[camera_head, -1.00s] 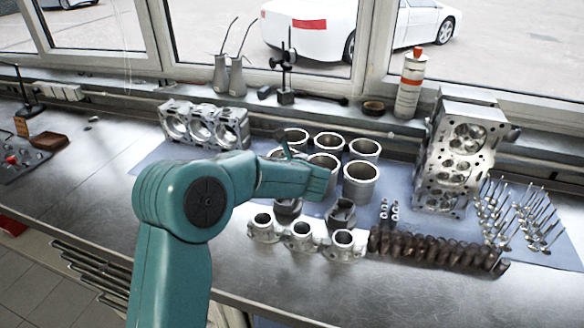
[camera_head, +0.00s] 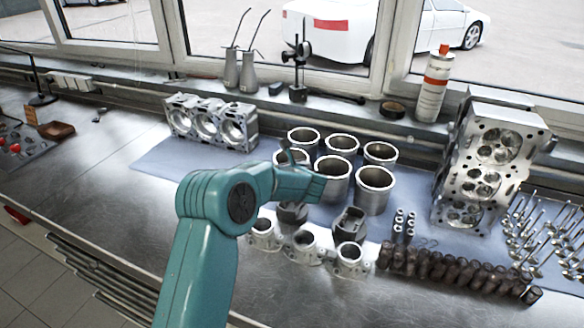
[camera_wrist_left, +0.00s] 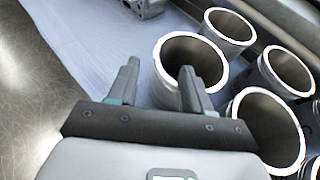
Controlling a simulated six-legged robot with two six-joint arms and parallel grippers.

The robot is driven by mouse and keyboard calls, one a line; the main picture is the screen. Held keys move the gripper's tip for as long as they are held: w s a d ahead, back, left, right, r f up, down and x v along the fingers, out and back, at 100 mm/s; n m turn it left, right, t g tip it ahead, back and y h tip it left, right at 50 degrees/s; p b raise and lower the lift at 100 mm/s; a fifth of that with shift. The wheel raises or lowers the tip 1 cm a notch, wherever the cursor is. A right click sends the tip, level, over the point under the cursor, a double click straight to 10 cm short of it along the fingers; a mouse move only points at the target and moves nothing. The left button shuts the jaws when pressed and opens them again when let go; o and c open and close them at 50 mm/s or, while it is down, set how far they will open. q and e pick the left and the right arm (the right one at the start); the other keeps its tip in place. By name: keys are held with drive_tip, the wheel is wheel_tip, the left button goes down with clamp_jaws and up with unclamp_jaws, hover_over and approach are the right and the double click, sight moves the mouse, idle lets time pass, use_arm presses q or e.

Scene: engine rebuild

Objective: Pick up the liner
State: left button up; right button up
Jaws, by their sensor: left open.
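Several open metal cylinder liners stand upright in two rows on the blue mat (camera_head: 160,158). My left gripper (camera_head: 287,155) is open at the front-left liner (camera_head: 306,160), which my wrist partly hides in the head view. In the left wrist view, my gripper's fingers (camera_wrist_left: 160,78) are apart; the right one overlaps the mouth of the nearest liner (camera_wrist_left: 214,62) and the left one lies over the mat left of its rim. I cannot tell whether the right finger is inside the liner. Nothing is held. My right gripper is not in view.
Neighbouring liners (camera_wrist_left: 232,26) stand close to the right. Pistons (camera_head: 349,224) and small bored parts (camera_head: 304,245) stand in front. An engine block (camera_head: 210,122) is behind left; a cylinder head (camera_head: 487,165), dark springs (camera_head: 455,273) and valves (camera_head: 545,240) are right.

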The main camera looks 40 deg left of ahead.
sight(275, 160)
use_arm(q)
drive_tip(key=p+x, duration=0.2)
drive_tip(key=x, duration=0.5)
drive_tip(key=shift+r, duration=0.1)
drive_tip(key=shift+d, duration=0.15)
drive_tip(key=c, duration=0.8)
clamp_jaws()
idle(0.4)
